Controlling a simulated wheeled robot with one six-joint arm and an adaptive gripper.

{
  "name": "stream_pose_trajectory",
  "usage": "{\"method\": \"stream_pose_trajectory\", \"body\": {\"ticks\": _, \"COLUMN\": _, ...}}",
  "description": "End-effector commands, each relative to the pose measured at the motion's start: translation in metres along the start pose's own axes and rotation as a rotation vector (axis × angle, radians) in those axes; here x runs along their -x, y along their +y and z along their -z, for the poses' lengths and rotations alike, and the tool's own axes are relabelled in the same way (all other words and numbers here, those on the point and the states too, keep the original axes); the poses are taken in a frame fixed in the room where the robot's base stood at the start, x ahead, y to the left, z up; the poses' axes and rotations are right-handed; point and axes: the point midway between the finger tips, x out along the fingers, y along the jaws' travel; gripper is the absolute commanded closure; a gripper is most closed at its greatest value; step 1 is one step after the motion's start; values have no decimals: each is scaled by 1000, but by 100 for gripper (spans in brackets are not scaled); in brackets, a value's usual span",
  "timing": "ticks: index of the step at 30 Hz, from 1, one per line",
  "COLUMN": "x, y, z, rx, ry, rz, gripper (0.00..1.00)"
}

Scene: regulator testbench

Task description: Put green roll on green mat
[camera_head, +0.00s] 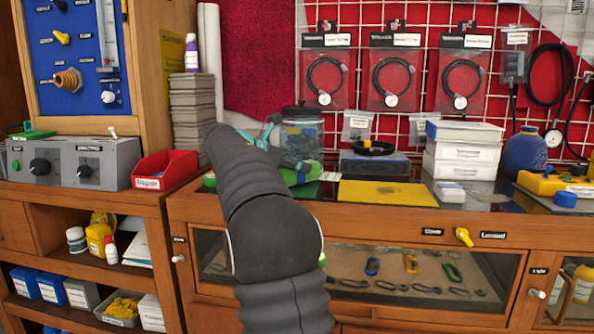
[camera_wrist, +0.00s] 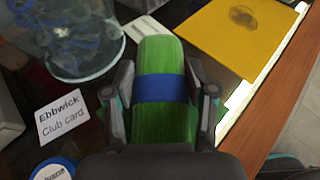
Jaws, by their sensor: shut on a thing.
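The green roll (camera_wrist: 165,118) has a blue band around its middle. My gripper (camera_wrist: 160,82) is shut on it, with one finger on each side, in the wrist view. In the head view the roll (camera_head: 290,176) is partly hidden by my arm, over the left part of the bench top. A dark green patch (camera_head: 312,193), which looks like the green mat, lies left of the yellow mat (camera_head: 385,193) and is mostly hidden by my arm. I cannot tell whether the roll touches the bench. The yellow mat (camera_wrist: 245,38) has a dark smudge in the wrist view.
A clear jar (camera_head: 303,135) stands behind the roll. A white card (camera_wrist: 62,116) lies to the roll's left in the wrist view. A red bin (camera_head: 165,169) and stacked grey trays (camera_head: 192,105) are at left. White boxes (camera_head: 463,158) stand at right.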

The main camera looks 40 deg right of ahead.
Motion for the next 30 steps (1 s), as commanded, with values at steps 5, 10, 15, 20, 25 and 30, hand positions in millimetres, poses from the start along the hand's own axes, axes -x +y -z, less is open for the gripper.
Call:
{"method": "stream_pose_trajectory", "body": {"ticks": 5, "x": -3, "y": 0, "z": 6, "rx": -2, "ry": -1, "rz": 0, "gripper": 85}}
{"method": "stream_pose_trajectory", "body": {"ticks": 10, "x": -3, "y": 0, "z": 7, "rx": -2, "ry": 0, "rz": 0, "gripper": 85}}
{"method": "stream_pose_trajectory", "body": {"ticks": 15, "x": -4, "y": 0, "z": 9, "rx": -1, "ry": 0, "rz": 0, "gripper": 27}}
{"method": "stream_pose_trajectory", "body": {"ticks": 20, "x": -4, "y": 0, "z": 9, "rx": -1, "ry": 0, "rz": 0, "gripper": 19}}
{"method": "stream_pose_trajectory", "body": {"ticks": 25, "x": -4, "y": 0, "z": 9, "rx": -1, "ry": 0, "rz": 0, "gripper": 19}}
{"method": "stream_pose_trajectory", "body": {"ticks": 30, "x": 5, "y": 0, "z": 6, "rx": -1, "ry": 0, "rz": -2, "gripper": 19}}
